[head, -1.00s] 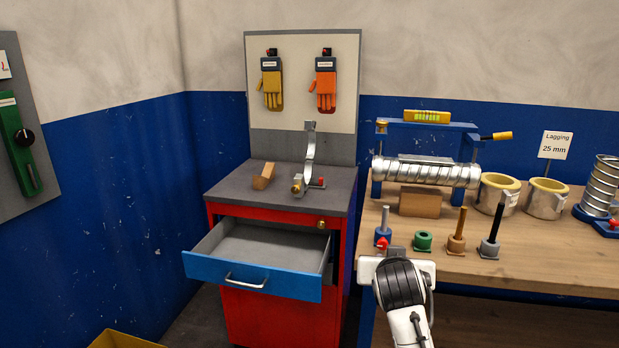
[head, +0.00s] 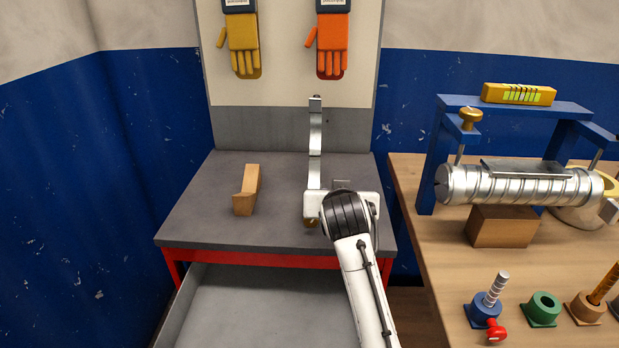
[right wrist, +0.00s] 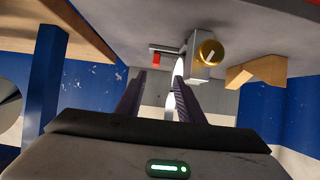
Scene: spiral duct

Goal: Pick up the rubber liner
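I cannot make out a rubber liner for certain in either view. A curved metal strap clamp (head: 315,135) stands upright on the grey cabinet top (head: 195,210). Its gold knob (right wrist: 209,53) and red tip (right wrist: 158,60) show in the right wrist view. My right gripper (right wrist: 162,82) is open, with its two dark fingers apart and pointing toward the clamp's strap; I see nothing gripped. In the head view my right wrist hides the fingers and the clamp's lower part. My left gripper is not in view.
A wooden block (head: 246,190) lies left of the clamp. An open drawer (head: 265,310) juts out below the cabinet top; its visible inside is bare. At right, the bench holds a blue frame (head: 430,165), a spiral duct (head: 515,187) and several small posts. Gloves hang behind.

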